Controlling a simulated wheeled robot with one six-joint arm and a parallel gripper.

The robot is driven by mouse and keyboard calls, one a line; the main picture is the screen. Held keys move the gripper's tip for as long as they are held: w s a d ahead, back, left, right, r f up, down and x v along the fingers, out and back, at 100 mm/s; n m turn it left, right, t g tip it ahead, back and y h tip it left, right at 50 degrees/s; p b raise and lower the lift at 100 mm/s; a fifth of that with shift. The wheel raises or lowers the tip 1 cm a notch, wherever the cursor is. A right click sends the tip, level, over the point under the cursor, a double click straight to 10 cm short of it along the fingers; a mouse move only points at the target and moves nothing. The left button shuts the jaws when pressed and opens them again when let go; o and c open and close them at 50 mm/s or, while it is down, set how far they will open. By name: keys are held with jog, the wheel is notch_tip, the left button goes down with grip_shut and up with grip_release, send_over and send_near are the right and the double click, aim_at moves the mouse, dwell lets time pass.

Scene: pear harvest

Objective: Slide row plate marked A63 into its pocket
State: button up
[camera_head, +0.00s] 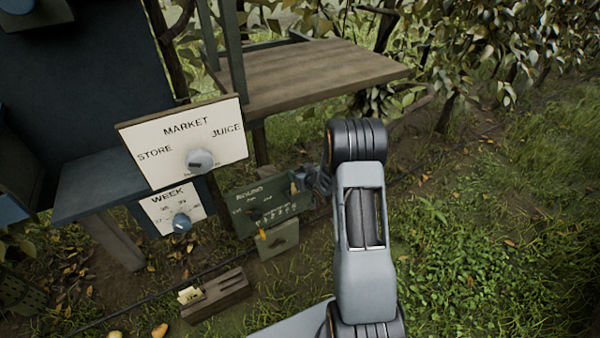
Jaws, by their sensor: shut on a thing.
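My gripper (312,182) is small in the view, at the right end of the green board marked ROUND (262,206). It is shut on a small yellowish piece (295,188), which looks like a row plate seen nearly edge-on. Its marking cannot be read, and my arm and gripper partly hide this area. A cream plate (188,295) stands at the left end of a slotted wooden block (218,296) on the ground; its marking is too small to read. A grey-green box (279,240) sits below the board, with an orange-yellow tab (262,234) at its upper left.
A white MARKET panel (185,142) with a knob and a WEEK dial (178,212) stand left of the board. A wooden shelf (310,72) overhangs behind. Fallen pears (159,330) lie at the lower left. Open grass (460,250) lies to the right.

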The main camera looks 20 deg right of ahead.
jog(key=o, duration=1)
notch_tip(320, 180, up, 5)
jog(key=p, duration=0.3)
dwell(0.6)
